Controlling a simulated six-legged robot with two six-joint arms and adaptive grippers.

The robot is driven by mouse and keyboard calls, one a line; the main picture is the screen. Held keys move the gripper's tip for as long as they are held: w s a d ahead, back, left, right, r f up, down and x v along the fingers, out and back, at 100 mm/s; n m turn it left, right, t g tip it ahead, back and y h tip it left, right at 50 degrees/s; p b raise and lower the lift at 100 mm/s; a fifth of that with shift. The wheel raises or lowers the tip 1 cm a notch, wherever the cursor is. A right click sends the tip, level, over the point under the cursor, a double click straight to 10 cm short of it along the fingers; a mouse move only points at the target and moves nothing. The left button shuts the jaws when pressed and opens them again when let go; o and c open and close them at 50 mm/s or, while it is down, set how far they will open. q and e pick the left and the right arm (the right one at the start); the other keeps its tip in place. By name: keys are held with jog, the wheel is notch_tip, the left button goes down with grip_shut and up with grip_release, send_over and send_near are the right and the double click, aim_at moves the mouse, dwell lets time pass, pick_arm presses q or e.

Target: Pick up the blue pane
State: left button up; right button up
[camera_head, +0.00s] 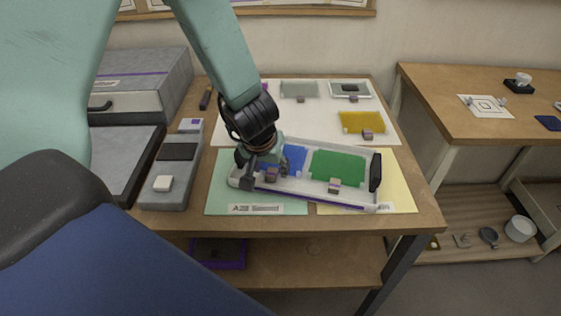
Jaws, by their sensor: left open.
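The blue pane (295,158) lies in the left part of a white tray (308,196) on the wooden table. A small pinkish-grey block (271,174) sits at its front edge. My left gripper (259,180) is open over the left end of the tray, and its fingers and wrist cover part of the blue pane. I cannot tell whether a finger touches the block. A green pane (338,167) lies in the tray's right part, with a similar block (335,185) at its front. My right gripper is not in view.
A yellow pane (362,122) lies behind on a white sheet (322,125). Green and pale yellow mats (396,183) lie under the tray. A grey device (172,172) and a large grey box (140,80) stand left. A second table (480,100) stands right.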

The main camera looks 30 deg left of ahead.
aim_at(271, 174)
pick_arm(q)
jog(key=f, duration=0.1)
jog(key=f+b, duration=0.1)
jog(key=a+f, duration=0.1)
jog(key=shift+w, duration=0.35)
jog(key=shift+w+d, duration=0.2)
jog(key=shift+d, duration=0.05)
jog(key=shift+c, duration=0.3)
jog(key=shift+s+a, duration=0.15)
jog(key=shift+a, duration=0.05)
jog(key=c, duration=0.6)
jog(key=shift+d, duration=0.1)
grip_shut()
